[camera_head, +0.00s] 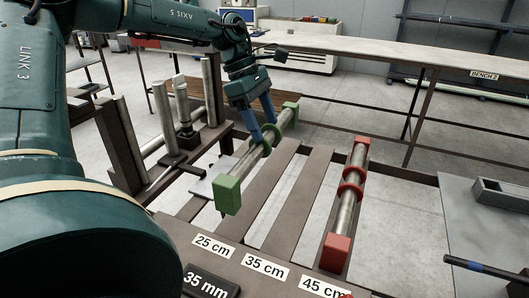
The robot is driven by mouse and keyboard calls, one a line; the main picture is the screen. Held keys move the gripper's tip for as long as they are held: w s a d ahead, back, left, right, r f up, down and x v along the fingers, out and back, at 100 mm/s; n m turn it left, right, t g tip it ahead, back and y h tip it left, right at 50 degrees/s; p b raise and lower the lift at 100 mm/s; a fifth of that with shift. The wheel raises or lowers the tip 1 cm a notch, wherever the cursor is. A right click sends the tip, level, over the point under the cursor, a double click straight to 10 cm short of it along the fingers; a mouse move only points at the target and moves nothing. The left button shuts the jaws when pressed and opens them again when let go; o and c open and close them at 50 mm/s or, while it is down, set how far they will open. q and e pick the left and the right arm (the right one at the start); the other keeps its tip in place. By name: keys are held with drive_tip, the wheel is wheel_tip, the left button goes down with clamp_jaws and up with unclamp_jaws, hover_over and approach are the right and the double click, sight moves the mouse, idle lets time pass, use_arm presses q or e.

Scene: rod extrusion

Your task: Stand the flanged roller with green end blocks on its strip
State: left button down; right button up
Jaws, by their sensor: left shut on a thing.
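The flanged roller (253,156) is a grey metal rod with green flanges and a green block at each end; the near block (228,194) and far block (290,115) both show. My left gripper (263,138), with blue fingers, is shut on the roller around its flanged middle. The roller lies lengthwise above the left part of the slatted rack; I cannot tell whether it touches a strip. Brown strips (309,182) run away from a front board with labels 25 cm (214,246), 35 cm (265,266) and 45 cm (318,286). My right gripper is not in view.
A similar roller with red end blocks (337,252) lies on the strip behind the 45 cm label. Upright metal rods (212,92) stand in a rack at the left. A grey table (470,228) with a small tray is at the right. The strip left of the red roller is bare.

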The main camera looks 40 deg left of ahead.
sight(262, 143)
use_arm(q)
drive_tip(key=shift+f, duration=2.8)
drive_tip(key=shift+c, duration=1.6)
unclamp_jaws()
drive_tip(key=shift+f, duration=0.15)
drive_tip(key=v, duration=1.2)
drive_tip(key=shift+d, duration=0.15)
